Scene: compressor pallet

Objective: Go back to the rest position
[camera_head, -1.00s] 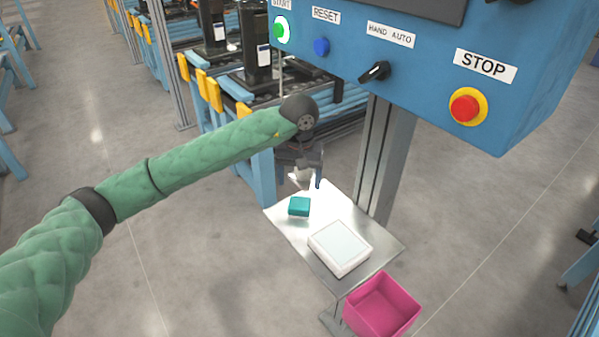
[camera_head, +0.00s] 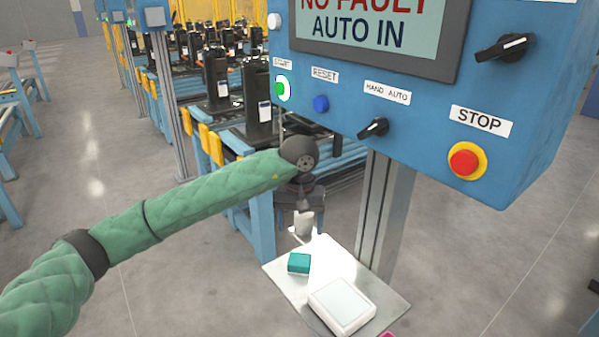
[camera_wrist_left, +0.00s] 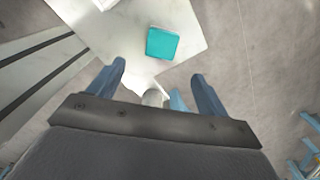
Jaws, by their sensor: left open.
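My left arm reaches in from the left in the head view. Its gripper (camera_head: 301,222) hangs below the black wrist, beside the post and above the far end of the small metal shelf (camera_head: 384,309). In the left wrist view the two blue fingers of this gripper (camera_wrist_left: 158,70) stand apart. A small pale object (camera_wrist_left: 152,97) shows between and beyond them; I cannot tell what it is, and no finger is seen closed on it. My right gripper is not in view.
A blue control panel (camera_head: 425,100) on a grey post (camera_head: 382,215) stands close to my left wrist. A teal box (camera_head: 299,263) and a white box (camera_head: 341,305) lie on the shelf. Blue conveyor frames with black compressors (camera_head: 258,105) stand behind.

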